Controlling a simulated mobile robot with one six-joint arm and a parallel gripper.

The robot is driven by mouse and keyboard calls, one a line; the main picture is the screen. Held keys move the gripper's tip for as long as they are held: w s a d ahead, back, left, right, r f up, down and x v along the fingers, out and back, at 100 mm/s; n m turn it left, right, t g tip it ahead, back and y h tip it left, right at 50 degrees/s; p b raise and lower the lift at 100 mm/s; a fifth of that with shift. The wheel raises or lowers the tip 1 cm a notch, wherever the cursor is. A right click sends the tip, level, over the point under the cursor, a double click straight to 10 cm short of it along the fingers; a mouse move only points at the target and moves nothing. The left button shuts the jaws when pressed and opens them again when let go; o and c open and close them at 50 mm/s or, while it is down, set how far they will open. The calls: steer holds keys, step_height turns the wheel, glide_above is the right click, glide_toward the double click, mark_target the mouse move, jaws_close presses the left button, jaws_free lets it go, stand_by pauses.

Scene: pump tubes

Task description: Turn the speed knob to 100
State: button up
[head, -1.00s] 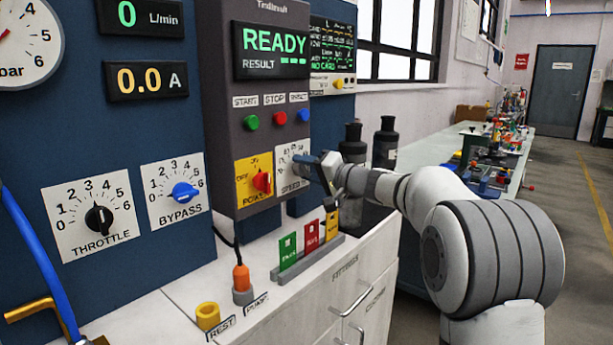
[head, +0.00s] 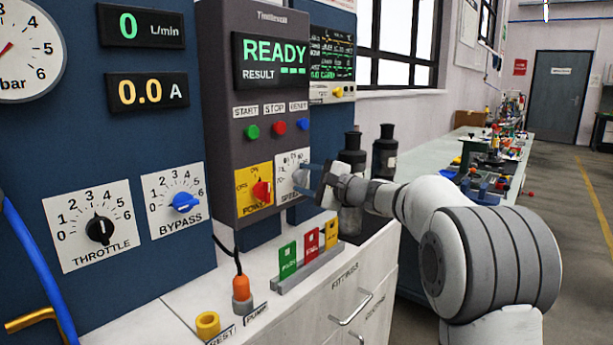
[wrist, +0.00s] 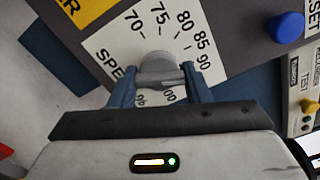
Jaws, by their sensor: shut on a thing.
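The speed knob is a round grey knob (wrist: 160,68) on a white dial plate (wrist: 205,45) marked from 70 up to 100, seen close in the wrist view. My gripper (wrist: 160,88) has its two blue fingers on either side of the knob and is shut on it. Its pointer setting cannot be read clearly. In the head view the speed dial (head: 290,165) is on the dark control panel, right of the red power switch (head: 261,191), and my gripper (head: 307,177) reaches it from the right, partly hiding the knob. The display (head: 272,60) reads READY.
Green, red and blue buttons (head: 278,127) sit above the dial. Coloured cards (head: 307,245) stand in a holder on the white counter below. Dark bottles (head: 384,150) stand behind my arm. The throttle (head: 99,230) and bypass (head: 186,202) knobs are at the left.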

steer(key=m+p, duration=0.2)
steer(key=m, duration=0.1)
steer(key=shift+m, duration=0.4)
steer(key=m+p, duration=0.2)
steer(key=m, duration=0.1)
steer(key=shift+m, duration=0.3)
steer(key=m+p, duration=0.3)
steer(key=shift+s+a, duration=0.1)
steer(key=shift+f+m+p, duration=0.15)
steer(key=shift+m+p, duration=0.7)
steer(key=shift+m, duration=0.35)
steer(key=o, duration=1)
